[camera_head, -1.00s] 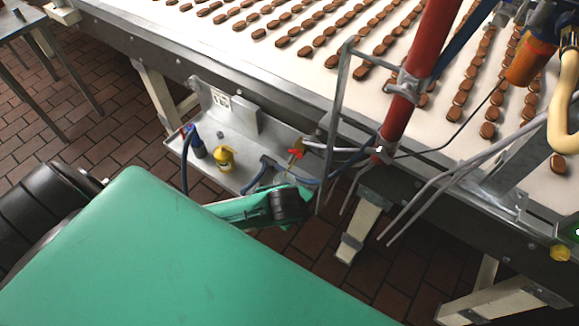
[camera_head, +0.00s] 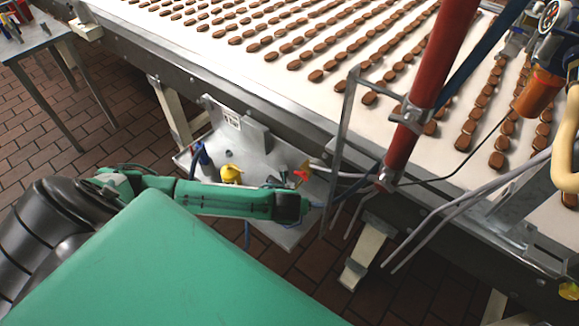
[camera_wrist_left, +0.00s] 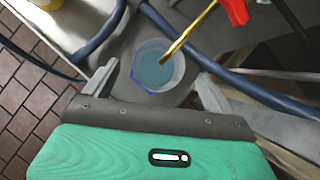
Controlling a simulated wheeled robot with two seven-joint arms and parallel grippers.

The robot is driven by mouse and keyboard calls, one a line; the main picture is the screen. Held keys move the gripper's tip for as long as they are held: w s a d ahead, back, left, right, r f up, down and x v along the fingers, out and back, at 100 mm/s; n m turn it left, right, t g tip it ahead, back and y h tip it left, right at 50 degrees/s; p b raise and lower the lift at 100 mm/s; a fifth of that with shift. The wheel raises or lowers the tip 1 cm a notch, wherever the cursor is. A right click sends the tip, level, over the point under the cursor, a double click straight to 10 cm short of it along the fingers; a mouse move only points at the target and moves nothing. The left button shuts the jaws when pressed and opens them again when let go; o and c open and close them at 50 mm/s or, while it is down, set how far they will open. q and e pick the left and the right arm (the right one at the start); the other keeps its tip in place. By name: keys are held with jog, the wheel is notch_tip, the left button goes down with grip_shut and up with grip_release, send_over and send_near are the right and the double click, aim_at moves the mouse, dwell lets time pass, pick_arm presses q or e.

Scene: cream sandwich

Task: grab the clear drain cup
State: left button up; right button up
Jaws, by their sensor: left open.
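The clear drain cup (camera_wrist_left: 152,76) holds bluish liquid in the left wrist view, and the brass drain tube (camera_wrist_left: 192,33) slants down to its mouth. My left gripper (camera_wrist_left: 157,69) is open, with one finger on each side of the cup and visible gaps between. In the head view my left arm (camera_head: 225,200) reaches across the front of the metal tray, and I cannot make out the cup or the fingertips there. My right gripper is not in view.
The red valve handle (camera_head: 302,172) sits above the tray (camera_head: 262,153). A yellow container (camera_head: 231,174) and a blue hose lie to its left. Blue hoses (camera_wrist_left: 240,88) pass close to the cup. A red post (camera_head: 432,75) and metal rails stand right, beside the conveyor (camera_head: 300,90).

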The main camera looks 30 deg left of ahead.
pick_arm(q)
jog(key=shift+p+x, duration=0.3)
jog(key=shift+x, duration=2.95)
jog(key=shift+s+f, duration=0.1)
jog(key=shift+s, duration=0.1)
jog(key=c, duration=1.2)
